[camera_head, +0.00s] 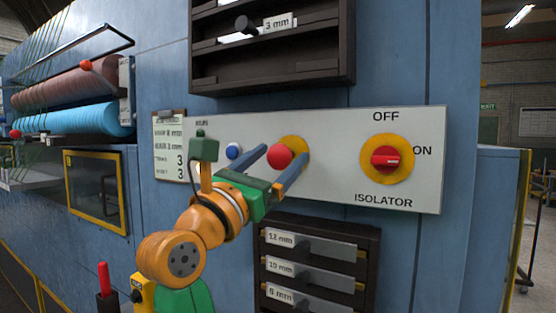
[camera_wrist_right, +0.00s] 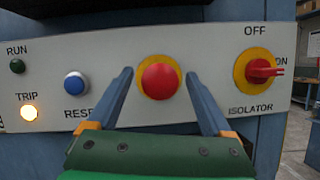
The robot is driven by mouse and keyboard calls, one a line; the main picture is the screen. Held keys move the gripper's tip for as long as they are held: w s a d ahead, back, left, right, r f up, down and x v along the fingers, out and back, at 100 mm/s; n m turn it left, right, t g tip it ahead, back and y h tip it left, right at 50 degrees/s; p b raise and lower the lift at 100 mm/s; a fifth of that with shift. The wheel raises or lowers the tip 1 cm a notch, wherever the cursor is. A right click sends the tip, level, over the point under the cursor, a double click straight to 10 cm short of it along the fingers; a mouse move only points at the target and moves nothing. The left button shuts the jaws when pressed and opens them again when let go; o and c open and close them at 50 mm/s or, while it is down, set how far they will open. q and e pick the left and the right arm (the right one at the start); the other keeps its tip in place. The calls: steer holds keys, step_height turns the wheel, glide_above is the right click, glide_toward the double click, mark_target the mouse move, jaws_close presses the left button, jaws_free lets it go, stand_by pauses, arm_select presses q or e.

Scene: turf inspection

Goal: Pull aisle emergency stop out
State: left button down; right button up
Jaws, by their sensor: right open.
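The emergency stop is a red mushroom button (camera_head: 279,156) on a yellow ring, on the white control panel (camera_head: 330,190). It also shows in the right wrist view (camera_wrist_right: 160,82), centred between the fingers. My right gripper (camera_head: 284,153) is open, with its two blue-grey fingers (camera_wrist_right: 159,76) on either side of the button. Gaps show between the fingers and the red head in the wrist view. Whether the button is in or out I cannot tell. My left gripper is not in view.
A blue reset button (camera_wrist_right: 76,83) and a lit trip lamp (camera_wrist_right: 29,113) sit left of the stop. A red isolator switch (camera_head: 387,159) sits to the right. Dark racks are above (camera_head: 270,75) and below (camera_head: 318,219) the panel.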

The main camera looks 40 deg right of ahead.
steer(key=b+v, duration=0.2)
steer(key=v, duration=0.4)
steer(key=shift+a+b, duration=0.3)
steer(key=shift+b, duration=0.05)
steer(key=shift+d+f, duration=0.15)
